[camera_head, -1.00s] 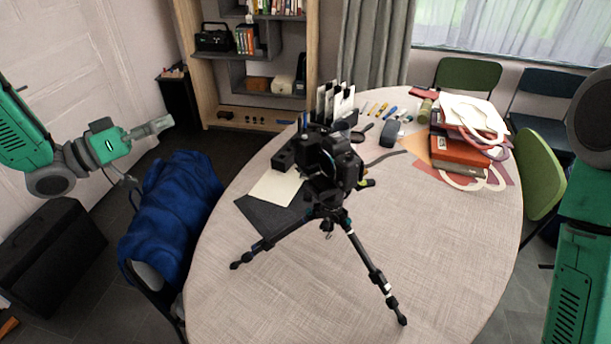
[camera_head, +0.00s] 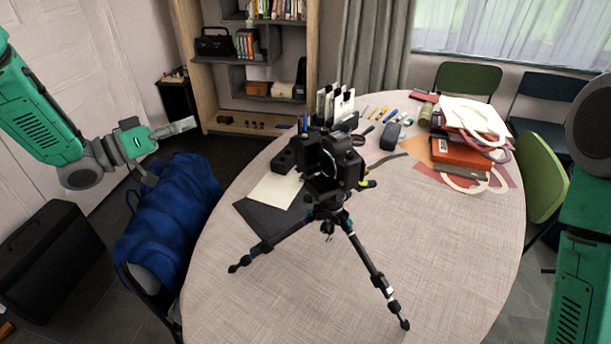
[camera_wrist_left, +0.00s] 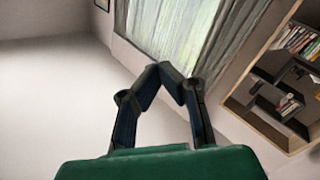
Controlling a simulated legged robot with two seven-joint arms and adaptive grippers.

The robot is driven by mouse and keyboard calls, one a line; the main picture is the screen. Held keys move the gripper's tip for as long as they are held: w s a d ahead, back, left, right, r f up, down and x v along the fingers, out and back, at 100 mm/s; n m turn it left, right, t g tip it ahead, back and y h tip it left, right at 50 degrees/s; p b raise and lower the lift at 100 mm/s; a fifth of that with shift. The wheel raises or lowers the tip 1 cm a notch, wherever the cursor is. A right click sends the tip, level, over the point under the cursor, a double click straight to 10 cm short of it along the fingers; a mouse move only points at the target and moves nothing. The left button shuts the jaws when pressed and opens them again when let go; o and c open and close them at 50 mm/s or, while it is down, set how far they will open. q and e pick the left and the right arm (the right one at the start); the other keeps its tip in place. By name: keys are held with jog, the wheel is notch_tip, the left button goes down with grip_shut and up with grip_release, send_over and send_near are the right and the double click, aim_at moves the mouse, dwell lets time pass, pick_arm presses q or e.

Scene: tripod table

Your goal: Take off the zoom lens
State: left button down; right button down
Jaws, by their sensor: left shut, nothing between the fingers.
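A black camera (camera_head: 345,160) sits on top of a black tripod (camera_head: 372,268) standing on the table. I cannot make out the zoom lens apart from the dark camera body. A dark blocky shape (camera_head: 285,160) shows just left of the camera; I cannot tell whether it is joined to it.
The round table (camera_head: 440,240) has free room at front right. Red boxes (camera_head: 460,152) and papers lie at the back right, pens behind the camera. Chairs stand at right, a shelf (camera_head: 195,60) behind.

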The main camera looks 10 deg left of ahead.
pick_arm(q)
jog(key=shift+w+d+f+b, duration=0.35)
jog(key=shift+w+f, duration=0.25)
jog(key=shift+w, duration=0.25)
jog(key=shift+w+d+f+b, duration=0.35)
jog(key=shift+w+f, duration=0.2)
jog(key=shift+w, duration=0.3)
jog(key=shift+f, duration=0.1)
jog(key=w+d+f+b, duration=0.3)
jog(key=w+f+b, duration=0.4)
jog(key=f+b, duration=0.1)
jog(key=w+d+f+g+y+b, duration=0.1)
jog(key=w+d+f+b, duration=0.2)
jog(key=w+f+b, duration=0.5)
jog(key=w+d+f+n+g+y+b, duration=0.1)
jog(key=w+d+f+b, duration=0.2)
jog(key=w+f+b, duration=0.4)
notch_tip(320, 180, down, 3)
jog(key=b, duration=0.5)
jog(key=shift+w+d+f+b, duration=0.2)
jog(key=shift+w+d+b, duration=0.05)
jog(key=shift+w+b, duration=0.1)
dwell(2.7)
